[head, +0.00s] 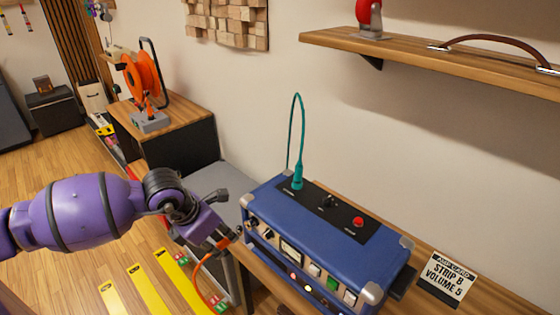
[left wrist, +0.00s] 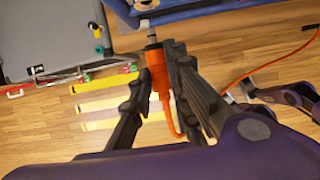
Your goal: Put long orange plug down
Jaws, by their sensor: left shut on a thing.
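My left gripper (head: 228,240) is at the front left corner of the blue amp (head: 330,235). It is shut on an orange plug (head: 224,243), which is partly hidden by the fingers. In the left wrist view the orange plug (left wrist: 157,72) lies between the dark fingers (left wrist: 160,90), its metal tip (left wrist: 149,30) pointing toward the amp's edge (left wrist: 185,12). I cannot tell whether the tip touches the amp. An orange cable (head: 203,280) hangs down from the plug. My right gripper does not show clearly in either view.
A teal plug (head: 297,181) with a looped cable stands upright in the amp's top. An amp card (head: 449,278) is at the right. Yellow strips (head: 148,287) lie below my arm. A grey surface (head: 222,185) is behind the gripper. An orange reel (head: 142,78) stands on a cabinet.

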